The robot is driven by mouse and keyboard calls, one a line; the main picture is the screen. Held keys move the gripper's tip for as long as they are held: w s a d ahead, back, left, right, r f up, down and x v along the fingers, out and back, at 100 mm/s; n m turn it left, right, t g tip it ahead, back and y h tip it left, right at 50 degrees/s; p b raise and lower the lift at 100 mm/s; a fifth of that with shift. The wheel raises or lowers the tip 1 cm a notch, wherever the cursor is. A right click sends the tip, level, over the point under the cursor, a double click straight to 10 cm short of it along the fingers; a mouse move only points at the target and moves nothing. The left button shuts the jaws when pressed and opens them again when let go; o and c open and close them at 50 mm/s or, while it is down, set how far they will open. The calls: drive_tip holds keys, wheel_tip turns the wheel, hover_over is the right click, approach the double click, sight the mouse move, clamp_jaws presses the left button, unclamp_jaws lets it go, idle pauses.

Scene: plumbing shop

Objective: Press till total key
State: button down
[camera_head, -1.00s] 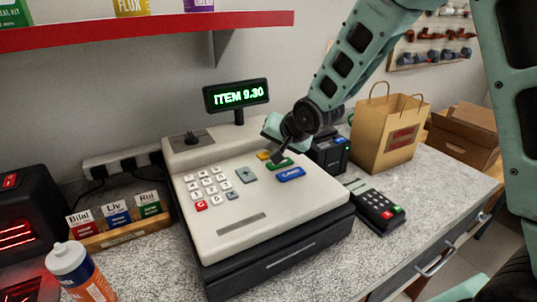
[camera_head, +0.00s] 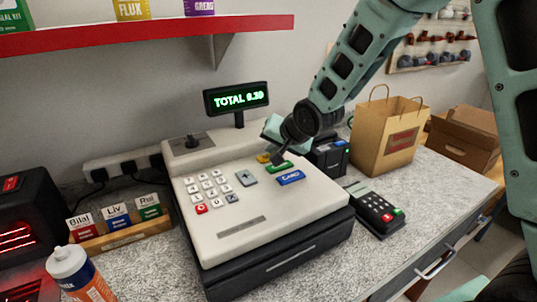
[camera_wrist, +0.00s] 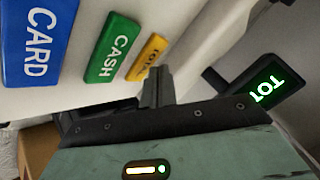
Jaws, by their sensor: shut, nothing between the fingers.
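The cream till (camera_head: 270,205) stands on the counter. Its display (camera_head: 236,96) reads TOTAL with an amount that looks like 9.30; part of it shows in the wrist view (camera_wrist: 268,92). The yellow total key (camera_head: 263,157) is at the back of the key row, behind the green CASH key (camera_head: 280,166) and blue CARD key (camera_head: 290,178). In the wrist view the yellow key (camera_wrist: 147,56) is just beyond my fingertips. My gripper (camera_wrist: 158,74) is shut and empty, its tips right at the yellow key's edge. I cannot tell whether they touch it.
A card terminal (camera_head: 375,211) and a paper bag (camera_head: 387,137) stand to the right of the till. A name-card holder (camera_head: 121,234) and a bottle (camera_head: 77,273) are at the left. A red shelf (camera_head: 150,27) hangs above.

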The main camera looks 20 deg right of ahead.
drive_tip(key=shift+r, duration=0.2)
wheel_tip(320, 180, up, 6)
drive_tip(key=p, duration=0.4)
drive_tip(key=shift+p, duration=0.4)
idle(0.5)
drive_tip(key=shift+s+a, duration=0.15)
drive_tip(key=s+a+n+g, duration=0.1)
drive_tip(key=s+a+n, duration=0.1)
drive_tip(key=s, duration=0.3)
drive_tip(key=s+a+n+g+b, duration=0.1)
drive_tip(key=s+a+n, duration=0.1)
drive_tip(key=s, duration=0.3)
drive_tip(key=s+a+f+n+g, duration=0.1)
drive_tip(key=s+a+g, duration=0.1)
drive_tip(key=s, duration=0.2)
drive_tip(key=shift+s+a+n, duration=0.35)
drive_tip(key=shift+s+n, duration=0.05)
drive_tip(key=s+f+n+g+h+b, duration=0.1)
drive_tip(key=s+n+g, duration=0.3)
drive_tip(key=s, duration=1.6)
drive_tip(key=n+h, duration=0.1)
drive_tip(key=n, duration=0.2)
drive_tip(key=shift+s+d+n+g+b, duration=0.2)
drive_tip(key=shift+s+n+g+b, duration=0.1)
drive_tip(key=shift+s+g, duration=0.1)
